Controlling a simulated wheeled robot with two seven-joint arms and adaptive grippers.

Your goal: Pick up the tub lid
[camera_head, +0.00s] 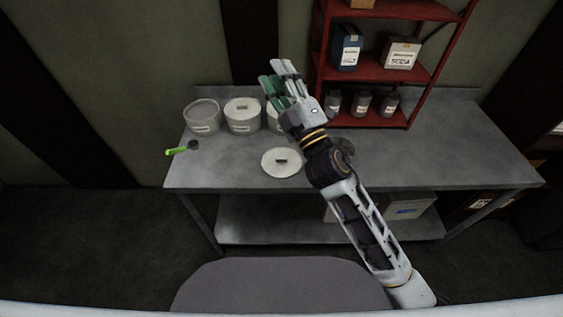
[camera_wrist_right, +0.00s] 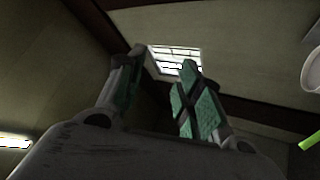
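A round white lid (camera_head: 282,162) with a small dark handle lies flat on the grey table, near its front edge. A tub (camera_head: 202,116) at the left looks uncovered. A second tub (camera_head: 243,116) wears a similar lid with a handle. A third tub (camera_head: 273,120) is partly hidden by my right gripper. My right gripper (camera_head: 276,76) is raised above the table, beyond the loose lid and apart from it. Its green-padded fingers are spread and empty in the right wrist view (camera_wrist_right: 163,78). My left gripper is not in view.
A green-handled scoop (camera_head: 182,149) lies at the table's left front. A red shelf (camera_head: 385,75) with boxes and several jars stands at the back right. The table (camera_head: 440,150) is clear at the right. Boxes sit on the lower shelf.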

